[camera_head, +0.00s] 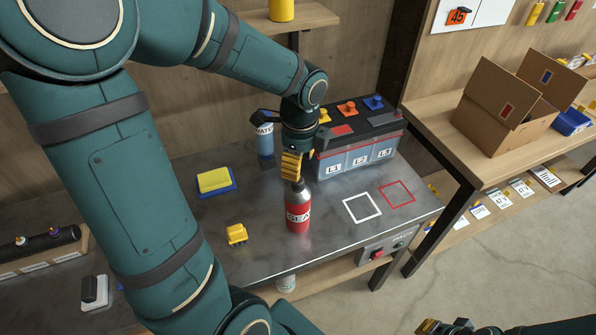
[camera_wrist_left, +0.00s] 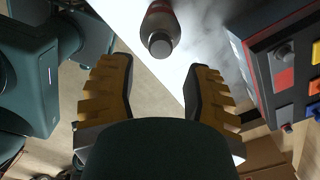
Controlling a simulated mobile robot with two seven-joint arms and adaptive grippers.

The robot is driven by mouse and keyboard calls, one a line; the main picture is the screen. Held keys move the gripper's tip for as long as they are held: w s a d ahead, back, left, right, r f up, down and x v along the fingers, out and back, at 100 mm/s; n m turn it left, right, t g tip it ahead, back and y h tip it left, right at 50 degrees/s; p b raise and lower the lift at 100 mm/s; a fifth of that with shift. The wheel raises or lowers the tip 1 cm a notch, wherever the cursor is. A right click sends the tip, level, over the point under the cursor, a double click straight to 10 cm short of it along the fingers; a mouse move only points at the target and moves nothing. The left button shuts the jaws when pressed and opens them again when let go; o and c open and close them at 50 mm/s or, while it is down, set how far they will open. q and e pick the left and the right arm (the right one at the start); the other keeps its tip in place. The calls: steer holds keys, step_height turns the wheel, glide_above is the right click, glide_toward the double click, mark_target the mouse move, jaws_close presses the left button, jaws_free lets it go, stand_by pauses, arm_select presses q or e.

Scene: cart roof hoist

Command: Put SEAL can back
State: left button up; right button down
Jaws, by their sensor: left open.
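The SEAL can (camera_head: 298,214) is red with a white label and a grey metal top. It stands upright on the grey metal bench top (camera_head: 250,258). My left gripper (camera_head: 292,168) is just above the can's top in the head view. In the left wrist view the gripper (camera_wrist_left: 155,80) is open, with nothing between its yellow fingers. The can (camera_wrist_left: 161,32) shows there at the top of the picture, beyond the fingertips. My right gripper (camera_head: 442,326) is only partly visible at the bottom edge, and its jaws are unclear.
A blue WATER can (camera_head: 265,138) stands behind the left gripper. A box labelled L1, L2, L3 (camera_head: 358,152) is close to the right. White (camera_head: 361,208) and red (camera_head: 398,194) square outlines mark bare bench. A yellow block (camera_head: 236,234) and a yellow-and-blue pad (camera_head: 215,181) lie left.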

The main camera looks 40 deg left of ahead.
arm_select(q)
step_height(320, 180, up, 5)
steer(key=w+d+f+n+t+h, duration=0.15)
steer(key=d+f+n, duration=0.25)
steer(key=d+f, duration=0.4)
steer(key=w+d+f+n+g+h, duration=0.1)
steer(key=d+f+n+h, duration=0.15)
steer(key=d+f, duration=0.65)
steer(key=s+d+f+n, duration=0.2)
steer(key=f+n, duration=0.3)
steer(key=f, duration=0.1)
steer(key=s+d+f+n+t, duration=0.1)
steer(key=s+d+f+n, duration=0.2)
steer(key=f, duration=0.4)
steer(key=shift+s+n+p, duration=0.3)
steer(key=shift+n+p, duration=0.1)
steer(key=shift+n, duration=0.45)
steer(key=shift+t, duration=0.25)
